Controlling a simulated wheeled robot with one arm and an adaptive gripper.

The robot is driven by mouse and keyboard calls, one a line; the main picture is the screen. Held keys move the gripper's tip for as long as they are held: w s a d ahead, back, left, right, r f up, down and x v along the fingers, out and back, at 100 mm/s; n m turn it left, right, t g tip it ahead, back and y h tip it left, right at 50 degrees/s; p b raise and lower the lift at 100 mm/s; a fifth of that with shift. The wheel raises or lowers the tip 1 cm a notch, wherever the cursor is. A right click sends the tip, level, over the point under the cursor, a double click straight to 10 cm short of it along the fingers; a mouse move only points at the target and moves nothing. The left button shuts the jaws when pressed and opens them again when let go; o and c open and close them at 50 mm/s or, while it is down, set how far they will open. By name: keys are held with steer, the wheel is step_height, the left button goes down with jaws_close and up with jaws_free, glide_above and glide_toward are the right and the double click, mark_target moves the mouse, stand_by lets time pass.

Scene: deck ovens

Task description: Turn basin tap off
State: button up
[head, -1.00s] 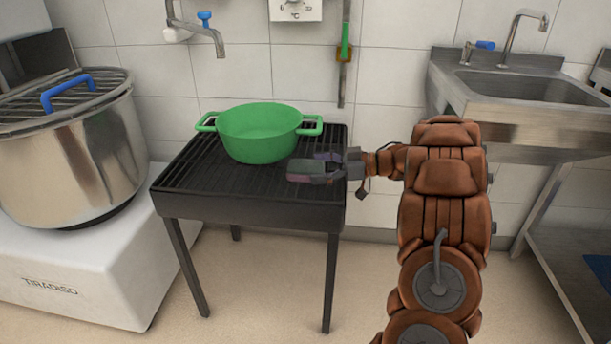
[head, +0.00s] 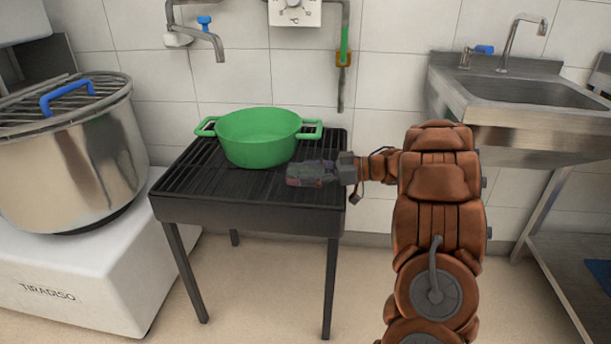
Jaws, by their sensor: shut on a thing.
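The basin tap (head: 510,45) stands at the back of the steel basin (head: 520,95) at the upper right, with a curved spout. Its blue lever (head: 484,49) lies sideways on a short post left of the spout. My gripper (head: 303,174) is far from it, low and to the left, over the right side of the black grill stand and just right of the green pot. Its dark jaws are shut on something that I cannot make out.
The green pot (head: 257,138) sits on the black grill stand (head: 250,212). A second tap with a blue handle (head: 205,23) is on the wall. A large steel pot (head: 70,160) stands on a white block at left.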

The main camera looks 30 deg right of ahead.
mark_target(310, 170)
steer(key=shift+r, duration=0.1)
step_height(310, 170, up, 4)
steer(key=shift+f+p, duration=0.25)
steer(key=shift+p, duration=0.8)
steer(key=s+a+r+p, duration=0.1)
steer(key=s+a+p, duration=0.2)
steer(key=s, duration=1.2)
steer(key=shift+a+r, duration=0.15)
steer(key=shift+a, duration=1.3)
